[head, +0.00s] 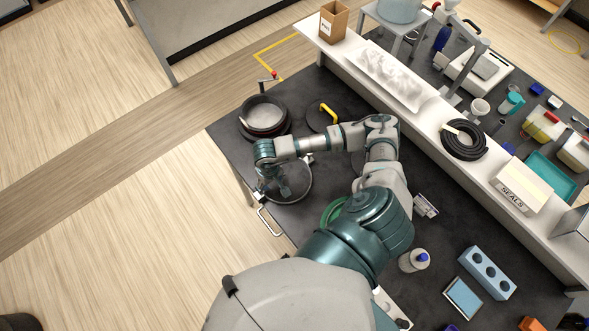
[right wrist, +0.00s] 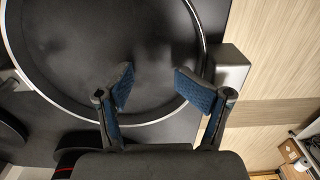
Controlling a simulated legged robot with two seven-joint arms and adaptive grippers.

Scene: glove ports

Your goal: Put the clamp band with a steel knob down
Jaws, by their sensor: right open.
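The clamp band (head: 308,188), a thin steel-edged ring, lies around a dark round disc at the left part of the black bench. A small steel piece, which looks like its knob (head: 308,158), shows at its upper right edge. My right gripper (head: 284,188) is above the ring and hides part of it. In the right wrist view my right gripper (right wrist: 153,88) is open, its blue-padded fingers apart with nothing between them. The band (right wrist: 206,48) curves behind the fingers there, with a blocky grey metal piece (right wrist: 232,68) beside it. My left gripper is out of view.
A black round pot-like port (head: 265,118) and a dark disc with a yellow handle (head: 328,112) stand farther back. A green ring (head: 334,211) lies partly behind my arm. A white bottle (head: 413,261) and blue block (head: 487,272) are at right. A white shelf (head: 440,110) runs behind.

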